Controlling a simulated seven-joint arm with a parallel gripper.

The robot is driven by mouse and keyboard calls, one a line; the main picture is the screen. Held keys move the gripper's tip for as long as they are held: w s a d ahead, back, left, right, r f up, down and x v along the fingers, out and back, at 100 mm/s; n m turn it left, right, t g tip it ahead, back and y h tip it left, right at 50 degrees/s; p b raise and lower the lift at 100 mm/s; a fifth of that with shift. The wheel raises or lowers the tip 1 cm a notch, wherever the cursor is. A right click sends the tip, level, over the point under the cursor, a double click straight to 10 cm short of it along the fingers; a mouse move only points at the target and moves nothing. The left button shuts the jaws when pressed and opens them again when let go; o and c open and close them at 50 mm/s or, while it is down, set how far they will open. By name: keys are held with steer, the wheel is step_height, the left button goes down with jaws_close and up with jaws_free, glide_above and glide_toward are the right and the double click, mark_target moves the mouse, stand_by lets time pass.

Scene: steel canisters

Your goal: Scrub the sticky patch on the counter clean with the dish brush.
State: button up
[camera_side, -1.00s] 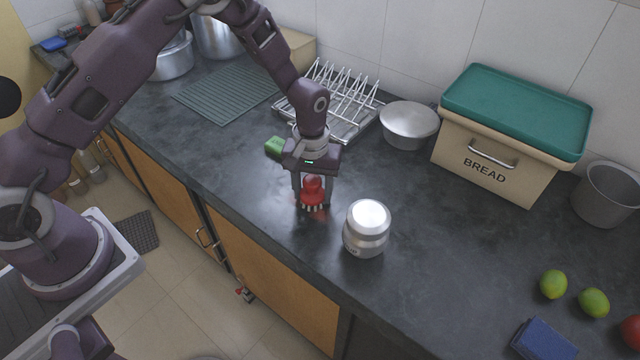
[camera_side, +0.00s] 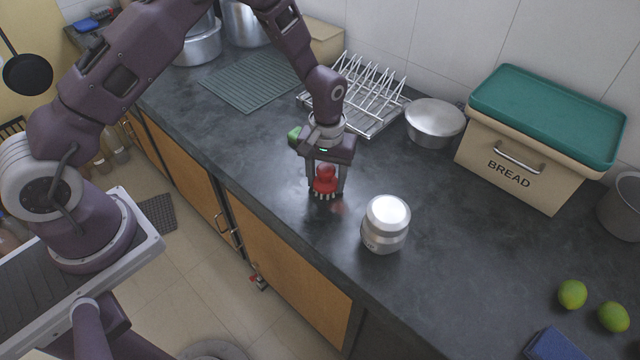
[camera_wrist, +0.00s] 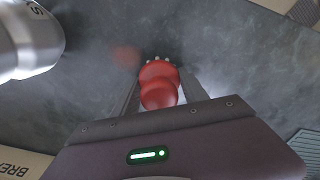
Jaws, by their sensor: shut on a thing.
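The dish brush (camera_side: 326,182) has a red, rounded handle and pale bristles pointing down. My gripper (camera_side: 325,188) is shut on it, with a finger on each side. The brush also shows between the fingers in the wrist view (camera_wrist: 160,86). The bristles are at or just above the dark counter; contact is not clear. A faint reddish sticky patch (camera_side: 338,207) lies on the counter just right of the bristles. In the wrist view the patch (camera_wrist: 127,55) is left of the brush, apart from it.
A steel canister (camera_side: 386,224) stands close to the right of the patch. A dish rack (camera_side: 360,95), a lidded metal bowl (camera_side: 434,122) and a bread bin (camera_side: 515,177) stand behind. A green object (camera_side: 294,133) is partly hidden behind my gripper. Limes (camera_side: 573,294) lie at the front right.

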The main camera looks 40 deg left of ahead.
steer(key=shift+w, duration=1.85)
step_height(320, 180, up, 8)
steer(key=shift+s+r, duration=0.1)
